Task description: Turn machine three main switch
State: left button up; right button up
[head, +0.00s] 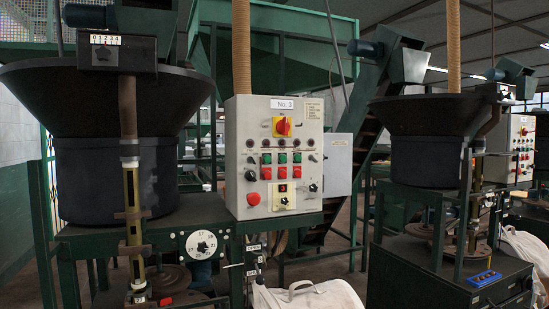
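A light grey control panel (252,160) labelled "No. 3" stands upright in the middle of the head view. Its main switch (284,126) is a red rotary knob on a yellow plate near the top, below the label. Rows of green and red push buttons sit under it. The exact angle of the main switch knob is too small to tell. Neither of my grippers is in view.
A dark hopper (105,150) with a scale column stands left of the panel. A green bench (190,217) with a numbered dial (200,244) is below. A white bulk bag (308,295) lies in front. A second machine (430,150) stands at right.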

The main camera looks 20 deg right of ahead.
aim_at(283, 126)
jog(key=l+z, duration=0.1)
jog(key=z, duration=0.3)
jog(key=i+z, duration=0.1)
jog(key=z, duration=0.3)
jog(key=i+z, duration=0.1)
jog(key=z, duration=0.3)
jog(key=i+l+z, duration=0.1)
jog(key=z, duration=0.3)
jog(key=i, duration=0.25)
